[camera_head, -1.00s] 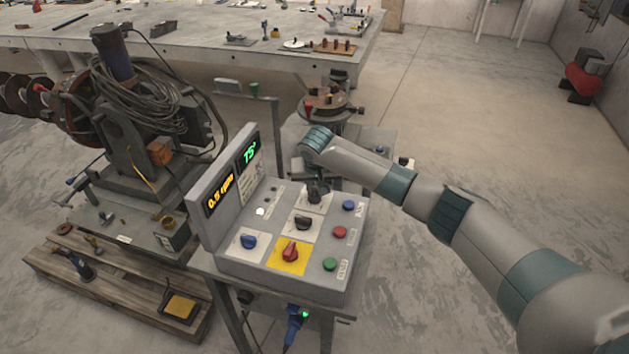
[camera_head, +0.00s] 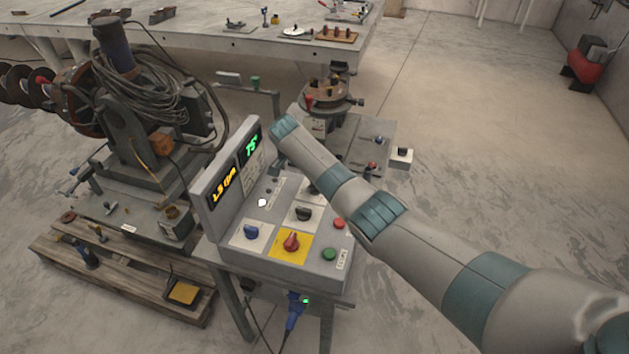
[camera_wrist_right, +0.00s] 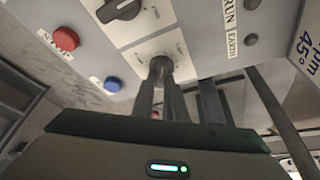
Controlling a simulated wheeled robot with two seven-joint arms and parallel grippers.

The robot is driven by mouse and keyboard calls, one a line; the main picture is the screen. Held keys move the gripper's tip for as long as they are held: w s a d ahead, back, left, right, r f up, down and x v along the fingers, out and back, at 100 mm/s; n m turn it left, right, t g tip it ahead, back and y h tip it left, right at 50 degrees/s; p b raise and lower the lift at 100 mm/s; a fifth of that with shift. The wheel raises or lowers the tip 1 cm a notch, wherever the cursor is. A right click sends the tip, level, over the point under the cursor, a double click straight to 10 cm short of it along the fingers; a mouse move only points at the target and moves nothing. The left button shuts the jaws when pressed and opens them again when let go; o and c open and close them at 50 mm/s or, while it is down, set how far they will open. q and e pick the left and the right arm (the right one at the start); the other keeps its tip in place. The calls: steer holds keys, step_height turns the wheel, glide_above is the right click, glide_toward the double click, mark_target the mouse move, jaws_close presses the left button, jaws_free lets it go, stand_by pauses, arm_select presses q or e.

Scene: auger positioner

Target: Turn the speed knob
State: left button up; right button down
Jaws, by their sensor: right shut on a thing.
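The grey control box (camera_head: 265,262) has an upright display panel (camera_head: 213,213) whose amber readout shows about 1.5 rpm and whose green readout looks like 75°. My right arm reaches over the box from the right and hides its gripper in the head view. In the right wrist view my right gripper (camera_wrist_right: 161,85) is shut on a small dark knob, the speed knob (camera_wrist_right: 161,66), on a white dial plate. The fingers cover part of the knob and dial. My left gripper is not in view.
Near the held knob are a black knob (camera_head: 303,213), blue knob (camera_head: 251,232), red knob on yellow (camera_head: 291,242), red button (camera_head: 339,224) and green button (camera_head: 329,254). A blue button (camera_wrist_right: 112,84) is close to my fingers. The auger machine (camera_head: 125,140) stands left.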

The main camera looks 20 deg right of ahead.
steer(key=m+g+b, duration=0.1)
steer(key=m+b, duration=0.2)
steer(key=shift+f+m, duration=0.15)
steer(key=shift+m, duration=0.15)
steer(key=shift+d+r+m+g+b, duration=0.15)
steer(key=shift+m+g+b, duration=0.45)
steer(key=shift+m+b, duration=0.65)
steer(key=shift+r, duration=0.1)
steer(key=c, duration=1.8)
jaws_free()
steer(key=shift+o, duration=0.2)
steer(key=b+v, duration=0.2)
steer(key=v, duration=1.5)
steer(key=shift+a, duration=0.3)
